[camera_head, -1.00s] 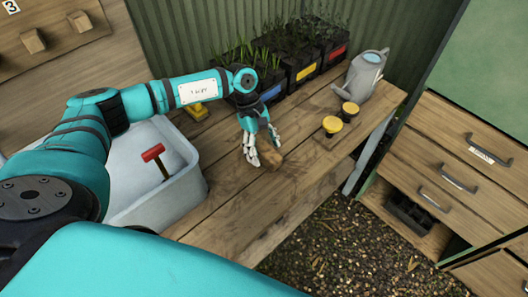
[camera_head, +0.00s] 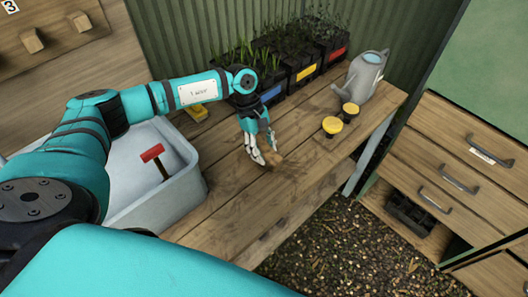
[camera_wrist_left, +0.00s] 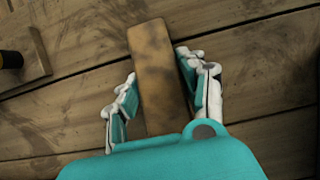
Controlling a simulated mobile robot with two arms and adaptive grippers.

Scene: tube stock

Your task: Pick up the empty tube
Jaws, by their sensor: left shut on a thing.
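My left gripper (camera_head: 265,150) is low over the middle of the wooden bench. It is shut on a brown, mottled, block-like piece (camera_head: 275,160). In the left wrist view the piece (camera_wrist_left: 160,65) is long and straight-sided and runs between the fingers (camera_wrist_left: 157,90), its near end hidden by the palm. I see no opening in it, so I cannot tell whether it is a tube. A black crate (camera_head: 410,215) on the low shelf at right holds dark, tube-like cells too small to make out. My right gripper is not in view.
A grey watering can (camera_head: 366,75) and black planters (camera_head: 270,93) stand behind. A white tub (camera_head: 185,205) with a red-handled tool is at left. The bench front is clear.

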